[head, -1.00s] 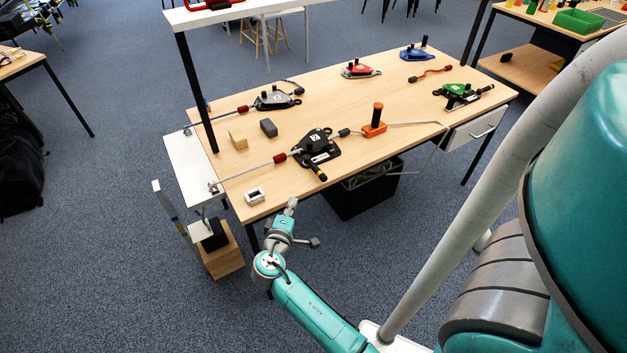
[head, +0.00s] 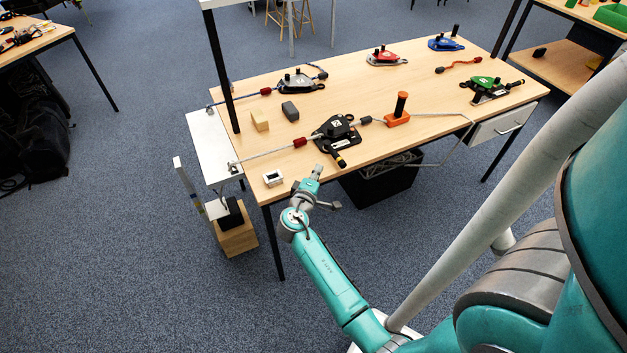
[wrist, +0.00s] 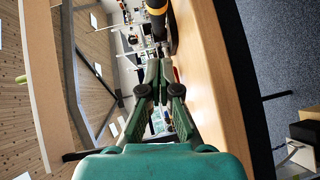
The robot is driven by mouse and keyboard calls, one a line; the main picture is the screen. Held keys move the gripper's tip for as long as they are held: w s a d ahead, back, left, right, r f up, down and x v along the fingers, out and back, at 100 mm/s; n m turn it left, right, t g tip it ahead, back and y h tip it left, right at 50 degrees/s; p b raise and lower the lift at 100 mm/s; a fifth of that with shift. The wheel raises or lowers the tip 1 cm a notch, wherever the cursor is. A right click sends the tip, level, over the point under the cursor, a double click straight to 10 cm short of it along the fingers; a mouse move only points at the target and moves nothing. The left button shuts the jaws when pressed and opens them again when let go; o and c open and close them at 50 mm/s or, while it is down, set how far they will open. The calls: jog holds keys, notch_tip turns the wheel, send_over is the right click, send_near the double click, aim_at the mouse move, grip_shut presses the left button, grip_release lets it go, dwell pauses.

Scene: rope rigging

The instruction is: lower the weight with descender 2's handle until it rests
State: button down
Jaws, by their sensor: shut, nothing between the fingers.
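Descender 2 (head: 335,128), black with a white numbered label, sits at the front of the wooden table. Its black handle with a yellow band (head: 337,155) points out toward the front edge. The handle also shows in the wrist view (wrist: 156,9), at the top, beyond my fingertips. A pale rope with a red sleeve (head: 270,152) runs left from the descender to the table's left end. The black weight (head: 231,214) is there, just above a wooden block (head: 238,240); I cannot tell if they touch. My gripper (head: 317,171) is shut and empty, just left of the handle's end, apart from it.
An orange post (head: 398,110) stands right of descender 2. Grey (head: 300,82), red (head: 386,57), blue (head: 445,43) and green (head: 487,84) devices sit farther off. A black bin (head: 380,184) stands under the table.

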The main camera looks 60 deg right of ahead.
aim_at(330, 172)
jog(key=d, duration=0.4)
jog(key=shift+s+f, duration=0.3)
jog(key=shift+f, duration=0.1)
jog(key=shift+s+d+f, duration=0.2)
jog(key=shift+s+d, duration=0.2)
jog(key=shift+d, duration=0.4)
